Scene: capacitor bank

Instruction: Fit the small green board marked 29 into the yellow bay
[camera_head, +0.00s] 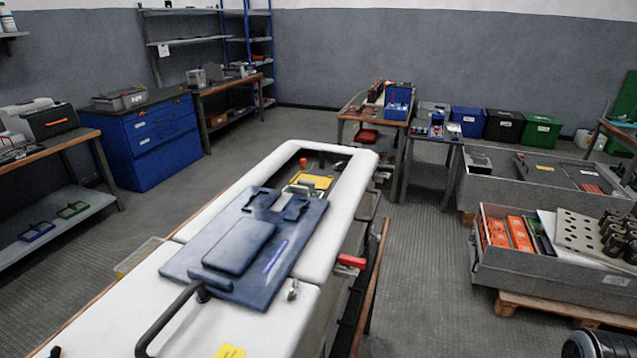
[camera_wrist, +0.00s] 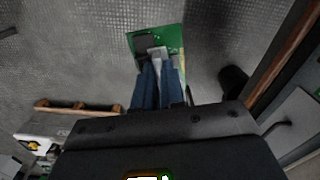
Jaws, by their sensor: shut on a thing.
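My gripper (camera_wrist: 159,66) shows in the wrist view, with its two blue fingers close together on a small green board (camera_wrist: 171,38). The board has a dark square part and a pale piece between the fingertips. It is held out over the grey floor, and no number is readable on it. In the head view the yellow bay (camera_head: 316,181) lies inside the open top of the long white casing (camera_head: 338,243). Something green lies beside the yellow part, partly behind the blue panel. My gripper and the held board do not show in the head view.
The blue panel (camera_head: 231,284) lies across the casing, in front of the opening. A red handle (camera_head: 351,261) juts from the casing's right side. A grey crate (camera_head: 546,274) of orange parts stands on a pallet at right.

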